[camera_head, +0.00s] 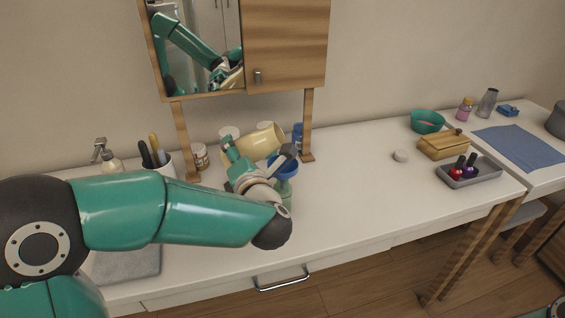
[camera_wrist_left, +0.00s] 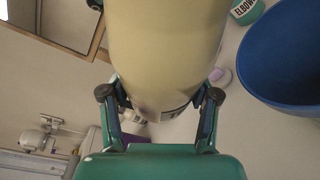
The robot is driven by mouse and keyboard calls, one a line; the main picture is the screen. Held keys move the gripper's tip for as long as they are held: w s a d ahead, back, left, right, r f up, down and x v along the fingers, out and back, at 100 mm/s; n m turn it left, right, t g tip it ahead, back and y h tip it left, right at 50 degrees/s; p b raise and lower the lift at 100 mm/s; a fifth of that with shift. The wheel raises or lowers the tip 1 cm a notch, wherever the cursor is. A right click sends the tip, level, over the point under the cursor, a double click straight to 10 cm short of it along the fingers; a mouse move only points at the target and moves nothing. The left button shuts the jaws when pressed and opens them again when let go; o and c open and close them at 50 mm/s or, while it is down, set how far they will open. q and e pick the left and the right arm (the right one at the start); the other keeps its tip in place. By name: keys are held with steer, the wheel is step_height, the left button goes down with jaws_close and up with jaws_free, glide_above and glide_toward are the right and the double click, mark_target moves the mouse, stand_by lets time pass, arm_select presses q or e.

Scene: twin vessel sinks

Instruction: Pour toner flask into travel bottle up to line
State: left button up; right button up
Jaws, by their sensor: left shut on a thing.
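The toner flask (camera_head: 262,141) is cream-coloured and tilted well over, almost on its side. My left gripper (camera_head: 243,168) is shut on it; in the left wrist view the flask (camera_wrist_left: 165,50) fills the space between the fingers (camera_wrist_left: 160,98). A blue funnel-like cup (camera_head: 284,168) is just right of the gripper, below the flask; it also shows in the left wrist view (camera_wrist_left: 288,55). Under it, a pale green bottle (camera_head: 287,195), apparently the travel bottle, is mostly hidden by my left arm. Its line and any liquid level cannot be seen.
Behind the arm stand a brush cup (camera_head: 164,166), a small jar (camera_head: 200,157) and a blue bottle (camera_head: 298,135). A mirror cabinet (camera_head: 285,45) on wooden posts rises behind. A grey tray (camera_head: 468,178) and wooden box (camera_head: 443,146) are to the right. The counter's middle front is clear.

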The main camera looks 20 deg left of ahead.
arm_select(q)
steer(key=shift+a+m+y+p, duration=0.15)
steer(key=shift+m+y+p, duration=0.15)
steer(key=shift+p, duration=0.05)
stand_by(0.7)
steer(key=shift+a+r+m+p, duration=0.1)
steer(key=shift+r+m+p, duration=0.55)
steer(key=shift+p, duration=0.55)
stand_by(1.3)
